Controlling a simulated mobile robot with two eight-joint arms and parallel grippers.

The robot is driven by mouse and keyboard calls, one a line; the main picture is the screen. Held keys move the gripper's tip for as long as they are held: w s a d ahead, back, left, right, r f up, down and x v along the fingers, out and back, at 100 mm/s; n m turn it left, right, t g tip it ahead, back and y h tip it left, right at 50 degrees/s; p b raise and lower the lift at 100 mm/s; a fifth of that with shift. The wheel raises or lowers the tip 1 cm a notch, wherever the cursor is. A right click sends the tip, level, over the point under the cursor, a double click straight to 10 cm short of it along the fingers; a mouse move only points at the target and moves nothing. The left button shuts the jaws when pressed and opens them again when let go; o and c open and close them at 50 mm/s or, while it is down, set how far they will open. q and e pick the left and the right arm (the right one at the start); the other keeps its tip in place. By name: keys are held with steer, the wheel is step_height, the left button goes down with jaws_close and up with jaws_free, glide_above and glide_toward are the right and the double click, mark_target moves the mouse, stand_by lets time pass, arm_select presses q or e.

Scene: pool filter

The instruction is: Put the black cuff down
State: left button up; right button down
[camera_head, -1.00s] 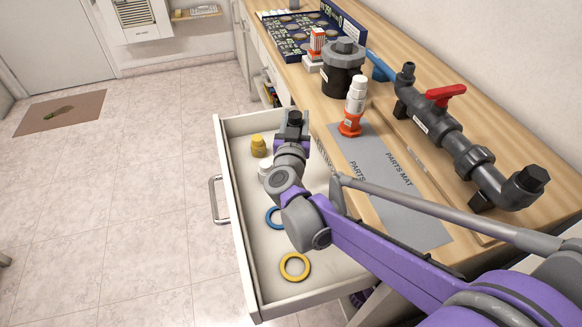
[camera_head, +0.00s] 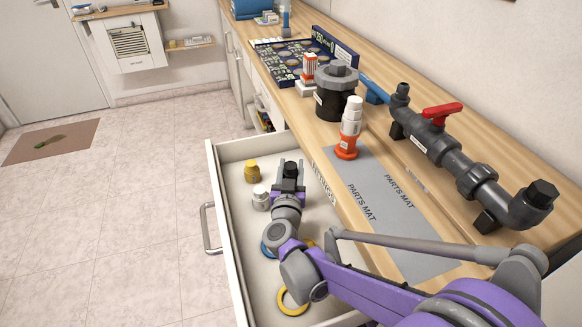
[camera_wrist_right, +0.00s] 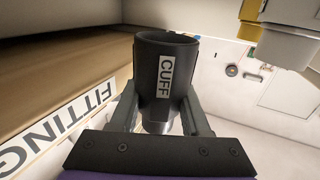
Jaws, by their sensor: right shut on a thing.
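My right gripper (camera_head: 290,172) is shut on the black cuff (camera_head: 290,170) over the open drawer (camera_head: 228,240), near its right side. In the right wrist view, the cuff (camera_wrist_right: 165,75) stands roughly upright between the two fingers (camera_wrist_right: 160,115). Its open end faces up and its label reads CUFF. I cannot tell whether the cuff's lower end touches the drawer floor. My left gripper is not in view.
The drawer holds a yellow fitting (camera_head: 252,170), a white fitting (camera_head: 261,198), a blue ring (camera_head: 266,248) and a yellow ring (camera_head: 293,301). The bench bears a grey parts mat (camera_head: 385,205), an orange-and-white bottle (camera_head: 350,128), a black pot (camera_head: 335,92) and a pipe assembly (camera_head: 465,165).

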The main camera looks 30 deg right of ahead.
steer(key=shift+f+b, duration=0.3)
steer(key=shift+f, duration=0.2)
steer(key=shift+c, duration=1.9)
jaws_free()
steer(key=shift+r, duration=0.1)
steer(key=shift+r, duration=0.2)
steer(key=shift+r+p, duration=0.6)
steer(key=shift+p, duration=0.1)
steer(key=p+v, duration=0.1)
steer(key=v, duration=1.1)
steer(key=shift+f, duration=0.25)
